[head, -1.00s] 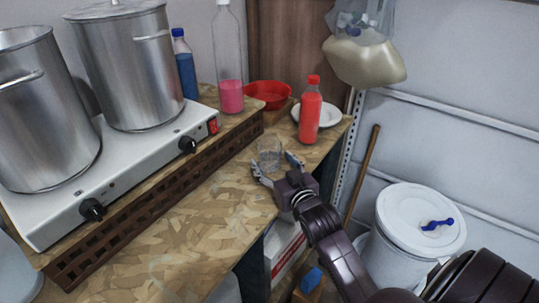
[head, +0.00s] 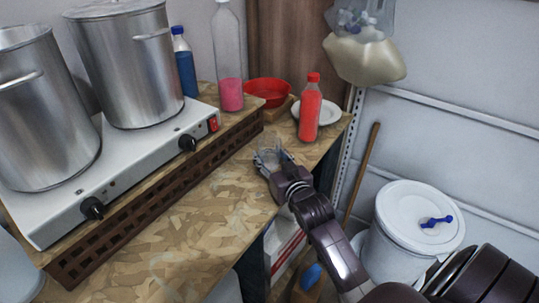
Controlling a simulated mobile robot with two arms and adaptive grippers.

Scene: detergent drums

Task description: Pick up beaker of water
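A small clear beaker (head: 268,154) stands on the wood-chip worktop (head: 220,215), near its right edge. My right gripper (head: 269,160) comes in from the lower right and is at the beaker, with its fingers around the glass. The fingers and the clear glass overlap in the picture, so I cannot tell whether the fingers press on it. Any water inside is too faint to make out. My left gripper is out of view.
A red bottle (head: 310,108), a white plate (head: 325,112) and a red bowl (head: 268,92) stand behind the beaker. A hot plate (head: 150,160) with two steel pots fills the left. A white drum (head: 415,225) stands on the right, below the worktop.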

